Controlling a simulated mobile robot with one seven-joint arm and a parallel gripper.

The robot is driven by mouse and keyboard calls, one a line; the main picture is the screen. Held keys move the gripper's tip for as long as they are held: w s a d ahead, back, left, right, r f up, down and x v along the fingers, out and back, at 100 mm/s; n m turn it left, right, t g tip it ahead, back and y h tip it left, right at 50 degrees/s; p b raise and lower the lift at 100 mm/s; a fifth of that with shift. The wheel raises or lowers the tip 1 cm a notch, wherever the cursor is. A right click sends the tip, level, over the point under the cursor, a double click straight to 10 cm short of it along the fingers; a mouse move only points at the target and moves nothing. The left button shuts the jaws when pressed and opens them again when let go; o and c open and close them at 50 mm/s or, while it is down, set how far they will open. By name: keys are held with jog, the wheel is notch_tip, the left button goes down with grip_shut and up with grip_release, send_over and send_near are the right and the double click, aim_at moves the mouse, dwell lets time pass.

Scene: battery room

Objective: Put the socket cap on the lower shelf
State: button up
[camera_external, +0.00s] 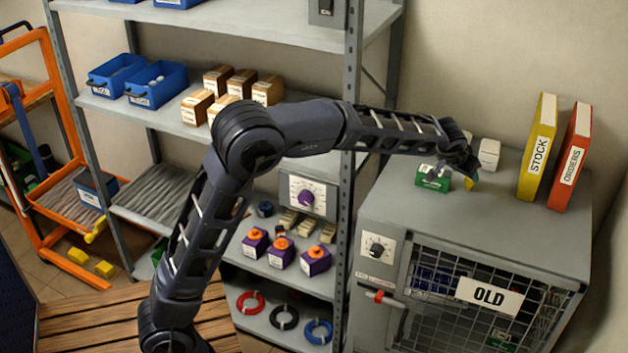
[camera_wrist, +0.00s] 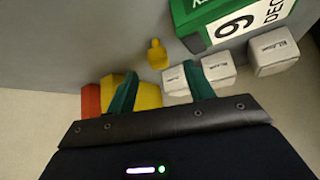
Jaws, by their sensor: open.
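A small yellow piece with a narrow knob (camera_wrist: 157,53), which looks like the socket cap, stands on the grey cabinet top (camera_external: 405,205). My gripper (camera_external: 468,178) is low over that cabinet top. In the wrist view my gripper (camera_wrist: 163,88) has its two teal fingers spread with nothing held between them. The yellow piece is just beyond the fingertips, apart from them. In the external view my gripper mostly hides it. The shelf rack holds a shelf with purple-based knobs (camera_external: 268,268) and a lower shelf (camera_external: 265,335) with coloured rings.
A green date block (camera_external: 433,179) stands close beside the yellow piece. Small white boxes (camera_external: 489,154) are behind my gripper. A yellow binder (camera_external: 538,147) and a red binder (camera_external: 570,155) stand to the right. A rack post (camera_external: 349,180) separates the shelves from the cabinet.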

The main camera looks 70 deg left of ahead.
aim_at(468, 183)
jog(key=shift+w+x, duration=0.15)
jog(key=shift+x, duration=1.45)
jog(key=shift+w+x, duration=0.15)
jog(key=shift+x, duration=1.4)
jog(key=shift+r, duration=0.2)
jog(key=c, duration=1.1)
jog(key=shift+r, duration=0.1)
